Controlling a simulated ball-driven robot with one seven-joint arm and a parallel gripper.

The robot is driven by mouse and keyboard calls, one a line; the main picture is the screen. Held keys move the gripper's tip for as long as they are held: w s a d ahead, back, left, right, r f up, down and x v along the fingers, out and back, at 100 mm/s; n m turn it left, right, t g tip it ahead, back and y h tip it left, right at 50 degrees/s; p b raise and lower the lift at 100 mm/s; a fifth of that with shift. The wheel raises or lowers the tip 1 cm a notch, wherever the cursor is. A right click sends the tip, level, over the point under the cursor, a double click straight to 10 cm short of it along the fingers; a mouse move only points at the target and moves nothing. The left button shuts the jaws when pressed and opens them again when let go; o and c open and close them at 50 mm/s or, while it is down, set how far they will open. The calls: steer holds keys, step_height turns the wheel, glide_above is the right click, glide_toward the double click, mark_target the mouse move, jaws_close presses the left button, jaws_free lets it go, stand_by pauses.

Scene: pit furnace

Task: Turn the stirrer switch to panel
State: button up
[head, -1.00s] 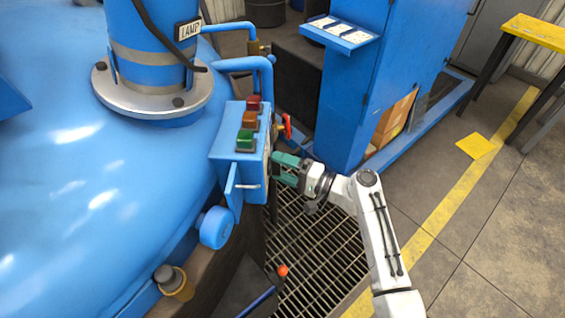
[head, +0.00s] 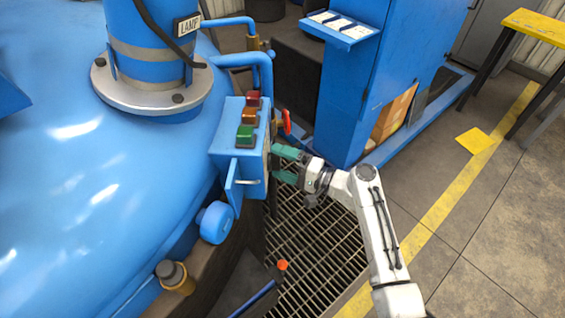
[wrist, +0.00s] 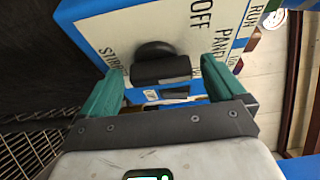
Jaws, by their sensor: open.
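The stirrer switch (wrist: 157,64) is a black knob on a white label plate (wrist: 135,25) in the wrist view. The plate reads "STIR…", "PANEL", "OFF" and "RUN"; part of the lettering is cut or covered. Which label the knob points to is not clear. My gripper (wrist: 161,80) is open, with one green finger on each side of the knob and visible gaps between. In the head view my gripper (head: 283,164) is at the right face of the blue control box (head: 225,140); the switch itself is hidden there.
Red, orange and green buttons (head: 246,134) sit on the box top. A red valve handle (head: 287,122) is just beyond my gripper. A blue cabinet (head: 345,100) stands to the right. Floor grating (head: 315,240) lies below, with an orange-knobbed lever (head: 282,266).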

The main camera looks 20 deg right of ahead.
steer(key=b+v, duration=0.1)
steer(key=v, duration=0.9)
steer(key=shift+s+d+b, duration=0.25)
steer(key=shift+b, duration=0.05)
steer(key=s+a+f+n+g+h, duration=0.2)
steer(key=s+a+f+n+g, duration=0.15)
steer(key=s+f, duration=0.2)
steer(key=s+a+f+n+g+h, duration=0.2)
steer(key=s+f+g, duration=0.25)
steer(key=s, duration=0.25)
steer(key=s+d+r+n+g+h, duration=0.1)
steer(key=s+d+n+g+h, duration=0.1)
steer(key=s, duration=0.6)
steer(key=s+d+n+g+h, duration=0.2)
steer(key=s+d+h, duration=0.2)
steer(key=s, duration=0.5)
steer(key=shift+s+d+r+g+h, duration=0.25)
steer(key=shift+r+g+h, duration=0.1)
steer(key=shift+h, duration=0.65)
